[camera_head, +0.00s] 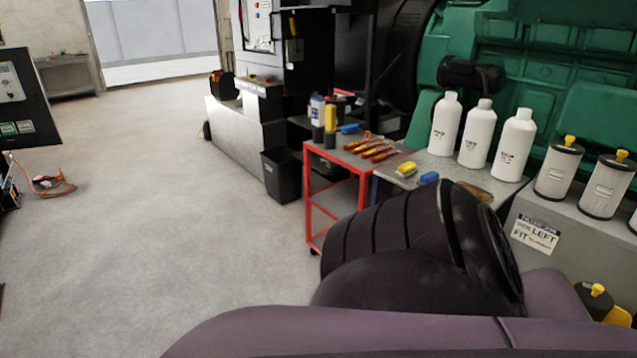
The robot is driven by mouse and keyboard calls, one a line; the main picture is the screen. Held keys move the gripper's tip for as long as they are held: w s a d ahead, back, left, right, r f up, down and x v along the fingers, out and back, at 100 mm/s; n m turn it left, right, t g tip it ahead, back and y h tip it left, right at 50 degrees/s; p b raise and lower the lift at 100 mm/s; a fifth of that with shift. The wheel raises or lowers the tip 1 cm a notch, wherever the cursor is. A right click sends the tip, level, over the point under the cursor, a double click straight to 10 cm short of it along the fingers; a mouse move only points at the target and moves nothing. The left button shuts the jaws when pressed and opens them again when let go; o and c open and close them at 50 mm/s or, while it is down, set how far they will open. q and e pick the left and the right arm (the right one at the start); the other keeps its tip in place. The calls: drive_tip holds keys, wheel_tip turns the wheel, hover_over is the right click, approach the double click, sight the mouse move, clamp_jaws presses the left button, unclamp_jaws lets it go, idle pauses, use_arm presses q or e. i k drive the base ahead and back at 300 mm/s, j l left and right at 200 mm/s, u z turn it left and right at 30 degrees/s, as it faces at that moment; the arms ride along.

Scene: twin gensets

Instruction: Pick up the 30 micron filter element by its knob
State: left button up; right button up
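A pleated white filter element (558,172) with a yellow knob (569,140) on its dark cap stands upright on a grey ledge (570,218) at the right. A second similar filter element (605,188), also with a yellow knob (621,155), stands to its right. Part of another shows at the right edge. Their markings are too small to read, so I cannot tell which is 30 micron. A dark thing with a yellow knob (597,290) is partly hidden at the lower right. Neither of my grippers is in view; dark links of my own arm fill the lower middle.
Three white bottles (477,135) stand left of the filters, before a green engine (570,60). A red cart (312,190) holds screwdrivers (370,148); yellow and blue items (406,169) lie beside it. A sign (535,235) is on the ledge front. The floor (160,230) at left is largely clear.

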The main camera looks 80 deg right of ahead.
sight(559, 169)
drive_tip(key=z, duration=3.95)
drive_tip(key=i+j+z, duration=0.45)
drive_tip(key=i+j, duration=0.25)
drive_tip(key=i, duration=0.15)
